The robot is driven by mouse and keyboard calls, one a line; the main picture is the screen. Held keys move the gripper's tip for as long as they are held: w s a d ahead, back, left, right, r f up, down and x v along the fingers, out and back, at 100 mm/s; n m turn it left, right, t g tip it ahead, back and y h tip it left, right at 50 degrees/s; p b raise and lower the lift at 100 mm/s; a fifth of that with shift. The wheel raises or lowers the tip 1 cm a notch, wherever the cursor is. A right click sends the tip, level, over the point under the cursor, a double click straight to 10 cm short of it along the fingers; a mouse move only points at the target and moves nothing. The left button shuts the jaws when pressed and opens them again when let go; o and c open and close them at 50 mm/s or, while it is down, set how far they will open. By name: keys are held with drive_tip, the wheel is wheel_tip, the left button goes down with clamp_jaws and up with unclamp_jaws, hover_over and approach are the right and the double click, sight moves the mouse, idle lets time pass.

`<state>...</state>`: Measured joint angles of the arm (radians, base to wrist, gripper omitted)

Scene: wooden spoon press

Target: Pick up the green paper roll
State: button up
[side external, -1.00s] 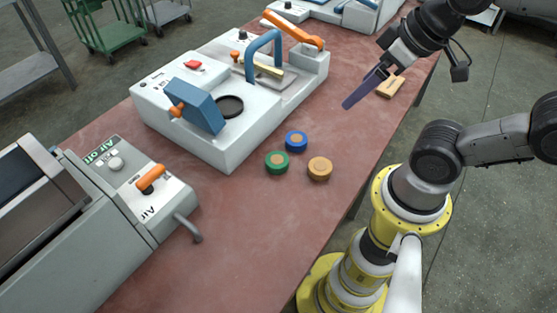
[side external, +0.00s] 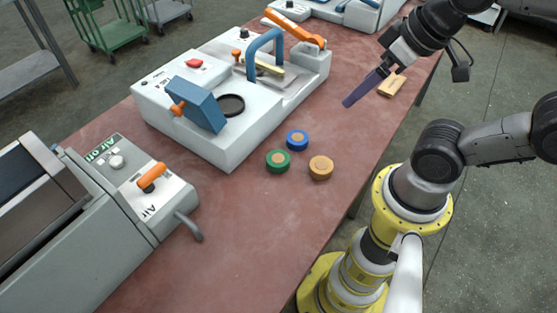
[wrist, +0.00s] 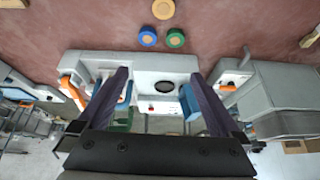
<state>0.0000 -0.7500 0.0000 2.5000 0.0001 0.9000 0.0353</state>
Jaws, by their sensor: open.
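The green paper roll (side external: 278,161) is a short round roll with a tan centre, lying flat on the red-brown table in front of the white press. In the wrist view the green roll (wrist: 175,38) shows near the top, beside the blue one. My gripper (side external: 346,104) is above the table, to the upper right of the rolls and well apart from them. In the wrist view its two dark purple fingers (wrist: 160,88) are spread wide with nothing between them.
A blue roll (side external: 297,140) and a tan roll (side external: 320,167) sit close to the green one. The white press (side external: 235,145) with blue and orange levers stands behind them. A grey machine (side external: 130,190) is at left. Wooden blocks (side external: 392,86) lie on the right. Table in front of the rolls is clear.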

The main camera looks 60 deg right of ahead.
drive_tip(key=m, duration=0.1)
drive_tip(key=m+g+h, duration=0.1)
drive_tip(key=m+g, duration=0.3)
drive_tip(key=m, duration=1.3)
hover_over(278, 158)
drive_tip(key=d, duration=0.1)
wheel_tip(278, 158, down, 6)
drive_tip(key=shift+g, duration=0.8)
drive_tip(key=f, duration=1.3)
drive_tip(key=a+f, duration=0.1)
drive_tip(key=f, duration=0.5)
drive_tip(key=shift+a+f, duration=0.1)
drive_tip(key=shift+f, duration=0.05)
drive_tip(key=c, duration=1.3)
